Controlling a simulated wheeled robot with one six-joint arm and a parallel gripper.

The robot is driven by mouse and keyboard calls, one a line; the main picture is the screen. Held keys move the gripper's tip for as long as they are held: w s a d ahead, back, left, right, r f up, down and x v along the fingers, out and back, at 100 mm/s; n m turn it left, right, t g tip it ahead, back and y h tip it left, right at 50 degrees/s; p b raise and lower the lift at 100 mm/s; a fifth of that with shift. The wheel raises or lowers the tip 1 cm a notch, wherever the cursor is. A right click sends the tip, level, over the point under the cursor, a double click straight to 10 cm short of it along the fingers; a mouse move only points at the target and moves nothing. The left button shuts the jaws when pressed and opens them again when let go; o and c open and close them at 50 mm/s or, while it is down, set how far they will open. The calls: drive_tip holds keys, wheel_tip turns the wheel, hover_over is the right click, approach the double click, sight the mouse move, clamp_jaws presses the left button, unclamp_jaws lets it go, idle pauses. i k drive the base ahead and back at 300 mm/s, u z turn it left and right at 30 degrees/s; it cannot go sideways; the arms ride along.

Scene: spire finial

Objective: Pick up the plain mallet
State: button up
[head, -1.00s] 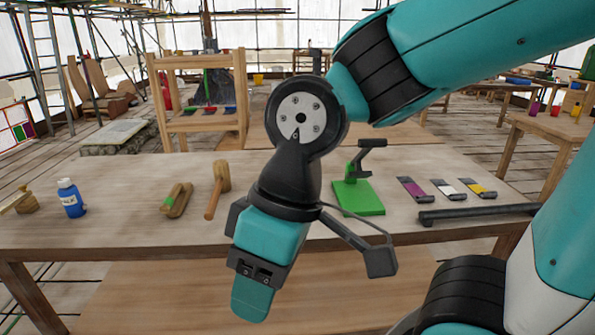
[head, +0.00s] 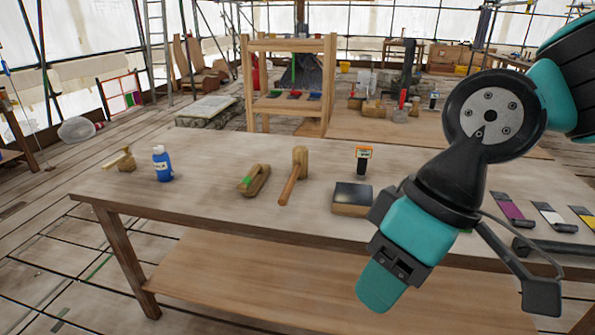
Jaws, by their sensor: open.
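The plain mallet (head: 300,162) lies on the near workbench in the head view. It has a pale wooden head at the far end, and its brown handle points toward the bench's front edge. My gripper (head: 382,283) hangs to the right of the mallet, nearer the camera and in front of the bench edge. It points down and left, is open, and is apart from the mallet. The gap between its fingers is mostly hidden from this angle.
Coloured strips (head: 510,209) lie farther right.

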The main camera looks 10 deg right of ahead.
sight(300, 156)
drive_tip(key=u, duration=0.7)
drive_tip(key=i, duration=0.85)
drive_tip(key=u, duration=0.45)
drive_tip(key=i, duration=0.7)
drive_tip(key=z, duration=0.75)
drive_tip(key=i, duration=0.45)
drive_tip(key=z, duration=0.35)
